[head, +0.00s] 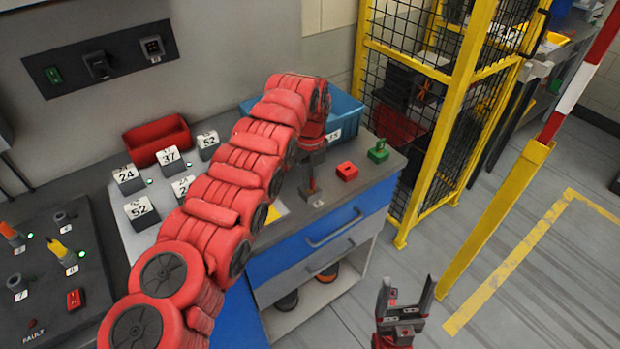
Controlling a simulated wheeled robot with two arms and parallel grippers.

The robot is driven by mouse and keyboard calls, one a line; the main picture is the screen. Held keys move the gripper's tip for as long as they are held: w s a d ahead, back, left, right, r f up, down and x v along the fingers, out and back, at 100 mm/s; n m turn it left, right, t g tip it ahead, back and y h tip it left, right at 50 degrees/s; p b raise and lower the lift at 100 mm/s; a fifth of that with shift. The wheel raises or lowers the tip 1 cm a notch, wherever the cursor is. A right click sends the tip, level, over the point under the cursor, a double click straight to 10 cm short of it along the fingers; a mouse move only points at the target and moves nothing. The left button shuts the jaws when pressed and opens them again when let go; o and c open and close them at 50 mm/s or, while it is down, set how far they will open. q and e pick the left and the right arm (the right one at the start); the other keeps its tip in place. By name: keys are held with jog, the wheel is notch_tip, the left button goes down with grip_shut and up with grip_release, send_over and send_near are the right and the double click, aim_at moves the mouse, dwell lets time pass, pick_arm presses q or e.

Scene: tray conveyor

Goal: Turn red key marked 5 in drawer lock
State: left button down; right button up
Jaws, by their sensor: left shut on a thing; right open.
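My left gripper (311,186) points down at the top of the blue-fronted cabinet. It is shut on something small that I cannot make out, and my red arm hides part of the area. A red block-like piece (347,171) with a dark mark on top sits on the cabinet top, right of this gripper. No number 5 is readable on it. The blue drawer (290,250) with a grey handle is below the gripper, shut. I cannot make out the lock. My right gripper (405,300) is open and empty, low over the floor in front of the cabinet.
A green piece (378,150) stands near the cabinet's back right corner. A blue bin (347,110) is behind. Numbered blocks and a red bin (157,141) are to the left.

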pick_arm(q)
jog(key=c, duration=0.8)
grip_release()
jog(key=shift+c, duration=0.2)
jog(key=shift+r, duration=0.25)
notch_tip(320, 180, up, 3)
jog(key=shift+d+f+b, duration=0.1)
jog(key=shift+f+b, duration=0.1)
jog(key=shift+b, duration=0.2)
notch_tip(320, 180, up, 5)
jog(key=shift+f+p, duration=0.2)
jog(key=shift+p, duration=1)
notch_tip(320, 180, up, 10)
jog(key=p, duration=1)
jog(key=shift+f, duration=0.2)
